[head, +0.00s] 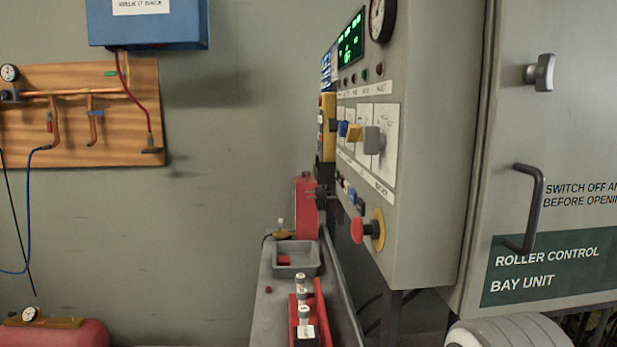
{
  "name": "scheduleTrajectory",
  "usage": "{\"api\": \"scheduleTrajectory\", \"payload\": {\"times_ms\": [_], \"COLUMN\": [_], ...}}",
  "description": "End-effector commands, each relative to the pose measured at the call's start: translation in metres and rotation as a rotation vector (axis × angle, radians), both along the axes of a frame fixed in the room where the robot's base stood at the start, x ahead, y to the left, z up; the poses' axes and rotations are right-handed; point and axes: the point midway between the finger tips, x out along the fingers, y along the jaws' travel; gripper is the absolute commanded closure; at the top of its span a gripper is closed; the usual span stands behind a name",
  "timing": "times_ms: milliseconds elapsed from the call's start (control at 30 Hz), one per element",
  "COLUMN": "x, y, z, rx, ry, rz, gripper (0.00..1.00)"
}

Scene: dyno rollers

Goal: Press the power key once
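The grey control panel (440,140) is seen at a steep angle right of centre. It has a lit green display (350,48) and a row of small lamps. Below are blue, yellow and grey rotary switches (374,140) on white plates. Under these is a short row of small keys or buttons (350,195), then a red emergency-stop knob (358,230) on a yellow ring. A yellow and black handheld unit (327,125) with a small screen hangs at the panel's far edge. The labels are too small to read, so I cannot tell which is the power key. My gripper is out of view.
A narrow grey shelf (265,318) below the panel carries a tray (297,258) and red items. The cabinet door (560,130) with a dark handle (536,205) stands right. A red tank (55,335) lies bottom left. The space left of the panel is free.

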Motion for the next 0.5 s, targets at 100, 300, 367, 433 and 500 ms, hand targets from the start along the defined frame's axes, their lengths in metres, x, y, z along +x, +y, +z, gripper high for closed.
{"api": "scheduleTrajectory", "payload": {"times_ms": [100, 300, 367, 433, 500], "x": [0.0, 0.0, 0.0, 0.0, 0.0], "y": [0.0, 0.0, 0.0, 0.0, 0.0], "z": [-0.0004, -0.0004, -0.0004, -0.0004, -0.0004], "rx": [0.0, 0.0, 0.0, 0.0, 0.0], "ry": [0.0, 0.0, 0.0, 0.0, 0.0], "rz": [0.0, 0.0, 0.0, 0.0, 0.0], "gripper": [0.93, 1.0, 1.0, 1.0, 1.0]}}
